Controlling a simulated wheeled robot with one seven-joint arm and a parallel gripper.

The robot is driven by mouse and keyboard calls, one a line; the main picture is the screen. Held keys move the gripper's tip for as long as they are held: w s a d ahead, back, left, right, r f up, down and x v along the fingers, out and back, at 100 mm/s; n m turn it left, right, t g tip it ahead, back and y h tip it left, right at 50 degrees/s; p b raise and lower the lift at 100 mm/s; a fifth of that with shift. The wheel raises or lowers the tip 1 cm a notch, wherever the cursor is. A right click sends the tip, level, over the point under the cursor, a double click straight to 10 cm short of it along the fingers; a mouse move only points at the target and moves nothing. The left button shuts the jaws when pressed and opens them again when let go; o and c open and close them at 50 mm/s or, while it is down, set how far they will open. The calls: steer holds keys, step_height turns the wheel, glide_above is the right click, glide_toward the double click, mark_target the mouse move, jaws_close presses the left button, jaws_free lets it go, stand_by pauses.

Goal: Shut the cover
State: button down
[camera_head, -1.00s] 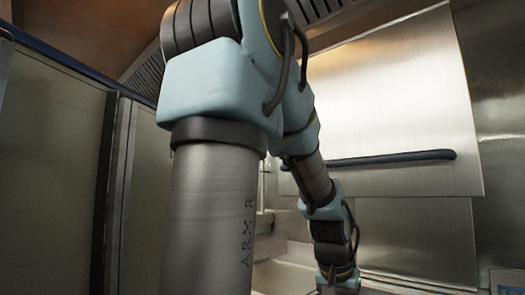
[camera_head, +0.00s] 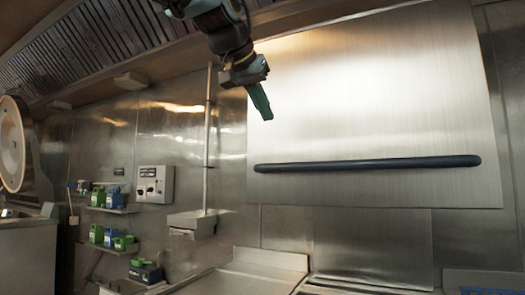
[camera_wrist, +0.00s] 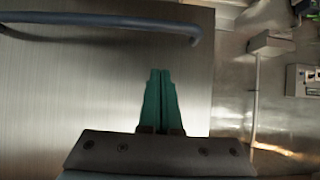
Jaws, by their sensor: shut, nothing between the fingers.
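The cover is a large brushed-metal panel (camera_head: 370,105), standing raised and nearly upright at the back right in the head view. A dark blue bar handle (camera_head: 370,163) runs across its lower part. My gripper (camera_head: 264,112) hangs from the top of the head view, in front of the cover's left edge and above the handle's left end. In the wrist view the green fingers (camera_wrist: 160,75) are together and empty, with the cover (camera_wrist: 90,85) behind them. The handle (camera_wrist: 100,20) crosses the upper left there, apart from the fingers.
A metal counter (camera_head: 235,283) lies below the cover. A vertical pole with a box (camera_head: 192,223) stands left of it. Wall shelves hold green and blue containers (camera_head: 105,197) beside a grey wall box (camera_head: 154,183). A round white object (camera_head: 13,145) is at the far left.

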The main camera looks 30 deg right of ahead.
steer(key=s+a+f+p+x, duration=0.1)
steer(key=f+p+x, duration=0.1)
steer(key=x, duration=0.9)
steer(key=shift+f+p, duration=0.15)
steer(key=shift+p, duration=0.4)
steer(key=shift+a, duration=0.1)
